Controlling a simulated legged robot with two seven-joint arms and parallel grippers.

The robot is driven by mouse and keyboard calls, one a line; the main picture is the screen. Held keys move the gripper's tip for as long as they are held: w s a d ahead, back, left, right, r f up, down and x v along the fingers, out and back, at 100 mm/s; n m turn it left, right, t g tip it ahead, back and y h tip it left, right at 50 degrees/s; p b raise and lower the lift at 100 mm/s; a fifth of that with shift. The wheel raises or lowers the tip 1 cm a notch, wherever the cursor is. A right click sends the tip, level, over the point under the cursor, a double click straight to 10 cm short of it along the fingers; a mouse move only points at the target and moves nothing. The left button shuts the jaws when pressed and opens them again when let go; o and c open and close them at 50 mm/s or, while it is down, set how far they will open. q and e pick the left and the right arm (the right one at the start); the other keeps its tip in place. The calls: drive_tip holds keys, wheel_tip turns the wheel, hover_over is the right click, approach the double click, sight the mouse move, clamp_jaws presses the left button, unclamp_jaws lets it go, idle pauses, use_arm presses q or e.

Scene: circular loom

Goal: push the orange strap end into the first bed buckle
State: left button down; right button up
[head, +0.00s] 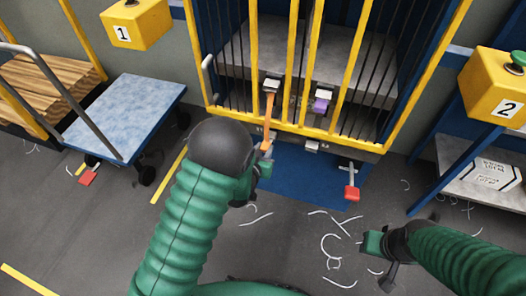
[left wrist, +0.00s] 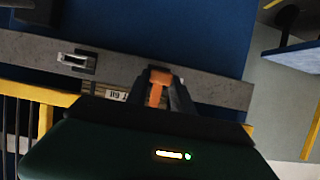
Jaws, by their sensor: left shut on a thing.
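In the left wrist view, the dark fingers (left wrist: 162,92) are shut on the orange strap end (left wrist: 160,82), in front of the grey rail (left wrist: 215,88). A silvery buckle with a dark surround (left wrist: 77,61) sits on that rail, left of the fingers and apart from them. A pale buckle also shows on the rail (head: 312,146). Anything directly behind my fingers is hidden. My right gripper (head: 378,262) is low at the right, away from the strap.
A purple strap piece (head: 321,104) hangs from a second fitting. A red-ended piece (head: 351,193) stands at the blue mat's (head: 300,180) edge. A blue-topped cart (head: 125,110) stands left. Yellow boxes marked 1 (head: 137,22) and 2 (head: 495,88) flank the frame. White scraps litter the floor.

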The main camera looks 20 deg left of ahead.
use_arm(q)
drive_tip(key=shift+w, duration=0.4)
drive_tip(key=c, duration=1)
unclamp_jaws()
drive_tip(key=shift+s, duration=0.1)
drive_tip(key=p+v, duration=1.2)
drive_tip(key=v, duration=0.4)
drive_tip(key=shift+s, duration=0.35)
